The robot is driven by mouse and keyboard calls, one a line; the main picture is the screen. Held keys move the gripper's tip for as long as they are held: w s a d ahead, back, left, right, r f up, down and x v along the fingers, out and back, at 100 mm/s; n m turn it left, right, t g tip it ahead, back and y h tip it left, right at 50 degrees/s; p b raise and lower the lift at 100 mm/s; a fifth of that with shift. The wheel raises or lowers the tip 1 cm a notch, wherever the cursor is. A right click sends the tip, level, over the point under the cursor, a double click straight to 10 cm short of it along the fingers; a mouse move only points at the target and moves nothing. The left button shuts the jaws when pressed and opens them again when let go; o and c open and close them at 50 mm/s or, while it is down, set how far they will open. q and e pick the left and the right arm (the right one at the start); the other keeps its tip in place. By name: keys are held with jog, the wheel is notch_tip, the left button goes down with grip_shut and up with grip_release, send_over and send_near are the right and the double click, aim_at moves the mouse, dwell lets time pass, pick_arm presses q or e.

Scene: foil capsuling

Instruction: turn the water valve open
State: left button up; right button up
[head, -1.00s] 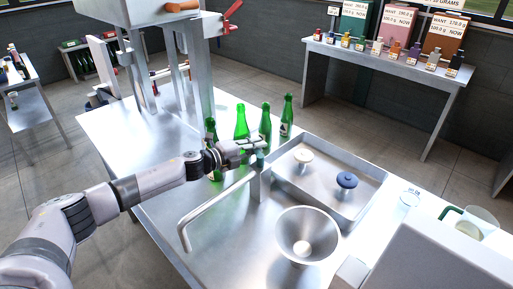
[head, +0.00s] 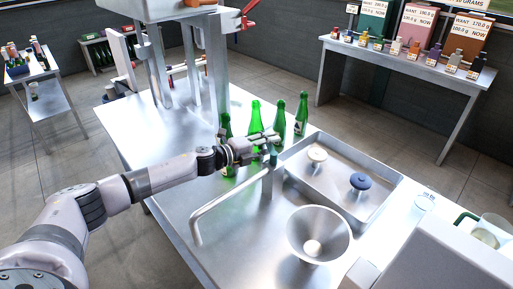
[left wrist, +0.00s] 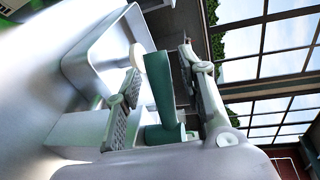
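The water valve's teal handle (head: 273,157) sits on top of the metal tap post (head: 268,182), whose long spout (head: 222,199) bends down towards the table. My left gripper (head: 262,146) is at the top of this post. In the left wrist view, the teal handle (left wrist: 163,90) stands between the two fingers of my left gripper (left wrist: 165,100). One finger is on each side, with visible gaps, so the gripper looks open around the handle; light contact low down cannot be ruled out. My right gripper is not in view.
Several green bottles (head: 256,117) stand just behind the left gripper. A steel sink tray (head: 335,205) holding a cream knob (head: 317,154) and a blue knob (head: 360,181) lies right of the post. A metal funnel bowl (head: 318,226) is in front. The table's left part is clear.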

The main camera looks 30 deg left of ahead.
pick_arm(q)
jog(key=v, duration=1.1)
jog(key=shift+s, duration=0.2)
